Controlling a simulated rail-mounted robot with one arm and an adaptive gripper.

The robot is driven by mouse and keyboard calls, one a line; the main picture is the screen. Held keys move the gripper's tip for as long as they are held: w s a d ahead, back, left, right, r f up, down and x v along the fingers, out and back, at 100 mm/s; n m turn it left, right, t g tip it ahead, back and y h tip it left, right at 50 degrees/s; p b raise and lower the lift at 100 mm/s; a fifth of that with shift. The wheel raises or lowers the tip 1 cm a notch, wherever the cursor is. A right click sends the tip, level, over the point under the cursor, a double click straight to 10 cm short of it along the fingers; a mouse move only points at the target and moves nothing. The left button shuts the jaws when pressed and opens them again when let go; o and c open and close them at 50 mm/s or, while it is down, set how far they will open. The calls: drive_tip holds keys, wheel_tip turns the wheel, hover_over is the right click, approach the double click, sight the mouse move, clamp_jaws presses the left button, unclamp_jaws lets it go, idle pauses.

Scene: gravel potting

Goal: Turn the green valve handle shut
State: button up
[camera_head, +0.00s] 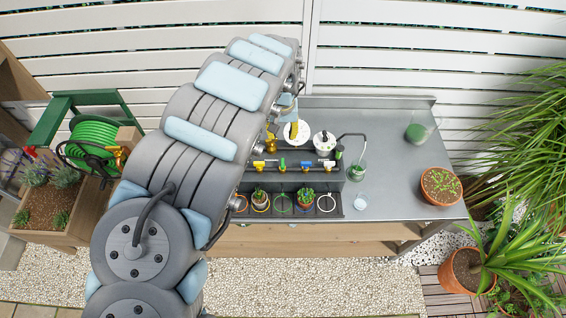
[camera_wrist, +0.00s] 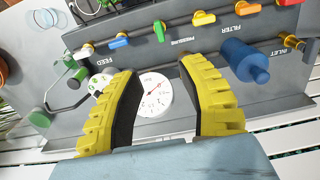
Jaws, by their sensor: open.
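In the head view the green handle (camera_head: 282,164) is small, in the row of valves at the panel's front. My gripper (camera_wrist: 160,82) is open, its two yellow fingers spread with a round white gauge (camera_wrist: 152,96) showing between them. The green handle lies beyond the fingertips, apart from them. In the head view the arm hides most of my gripper.
A blue filter cylinder (camera_wrist: 245,60) stands close to the right finger in the wrist view. A second white dial (camera_head: 324,140) is on the panel. A rack with small potted plants (camera_head: 305,197) stands in front of the valves. The right worktop (camera_head: 395,170) is mostly bare.

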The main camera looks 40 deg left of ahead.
drive_tip(key=b, duration=0.3)
hover_over(283, 162)
wheel_tip(283, 162, down, 6)
drive_tip(key=shift+s+f+p, duration=0.1)
drive_tip(key=shift+f+p, duration=0.25)
drive_tip(key=shift+p, duration=0.05)
drive_tip(key=shift+d+f, duration=0.1)
drive_tip(key=shift+f, duration=4.75)
clamp_jaws()
